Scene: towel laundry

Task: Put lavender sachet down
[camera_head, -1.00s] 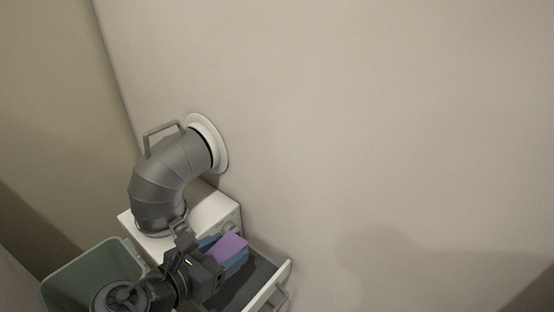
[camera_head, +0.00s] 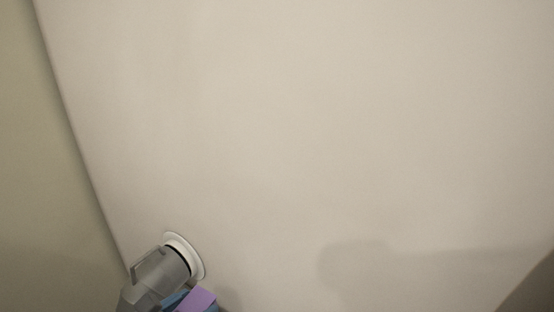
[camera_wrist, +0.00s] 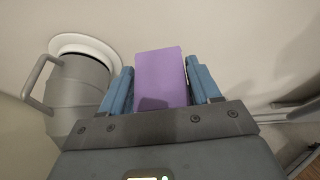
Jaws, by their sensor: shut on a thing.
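The lavender sachet (camera_wrist: 161,76) is a flat purple block. In the wrist view it sits between the two blue fingers of my gripper (camera_wrist: 161,88), which is shut on it. In the head view only the purple sachet (camera_head: 197,299) and a bit of a blue finger show at the bottom edge, just right of the grey duct. The rest of my gripper is below that picture. What lies under the sachet is hidden.
A grey duct elbow (camera_head: 156,276) with a handle joins a white wall collar (camera_head: 186,254). In the wrist view the duct (camera_wrist: 77,98) is close on the left. A pale handle or rail (camera_wrist: 290,113) is at right. Bare wall fills most of the head view.

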